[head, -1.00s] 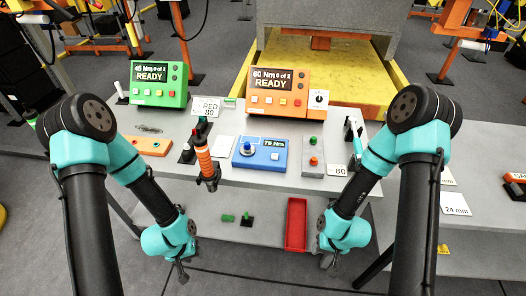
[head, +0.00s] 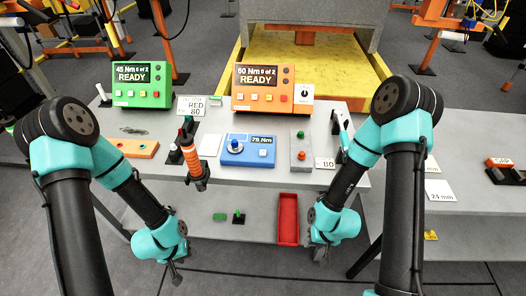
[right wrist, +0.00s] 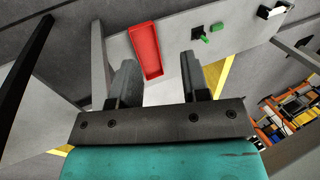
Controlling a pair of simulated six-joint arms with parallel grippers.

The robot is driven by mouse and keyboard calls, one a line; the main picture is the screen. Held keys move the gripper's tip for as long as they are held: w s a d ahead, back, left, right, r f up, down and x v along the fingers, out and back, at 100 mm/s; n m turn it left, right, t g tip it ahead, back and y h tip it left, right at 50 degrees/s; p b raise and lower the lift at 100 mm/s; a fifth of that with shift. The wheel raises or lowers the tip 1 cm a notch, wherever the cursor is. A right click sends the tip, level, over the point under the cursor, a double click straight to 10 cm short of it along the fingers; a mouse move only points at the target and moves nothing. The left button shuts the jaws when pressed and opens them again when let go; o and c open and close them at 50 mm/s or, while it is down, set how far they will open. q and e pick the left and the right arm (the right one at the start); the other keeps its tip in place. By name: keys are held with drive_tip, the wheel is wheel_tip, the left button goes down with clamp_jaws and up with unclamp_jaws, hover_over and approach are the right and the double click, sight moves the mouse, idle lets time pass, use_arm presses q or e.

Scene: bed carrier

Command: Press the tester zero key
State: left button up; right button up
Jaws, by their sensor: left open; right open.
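The blue tester (head: 248,150) lies on the grey bench top in the head view. It has a display reading about 79 Nm, a blue round knob (head: 235,146) on its left and a small pale key (head: 263,153) below the display. The key's label is too small to read. My left gripper (head: 175,274) hangs open and empty, low in front of the bench, left of the tester. My right gripper (head: 320,256) is low in front of the bench, right of the tester. In the right wrist view its two fingers (right wrist: 158,75) are apart with nothing between them.
Green (head: 142,86) and orange (head: 270,88) READY controllers stand behind the tester. An orange-handled tool (head: 192,158) stands to its left, a grey button box (head: 301,150) to its right. A red tray (head: 288,219) lies on the lower shelf.

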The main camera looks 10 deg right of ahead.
clamp_jaws()
idle(1.5)
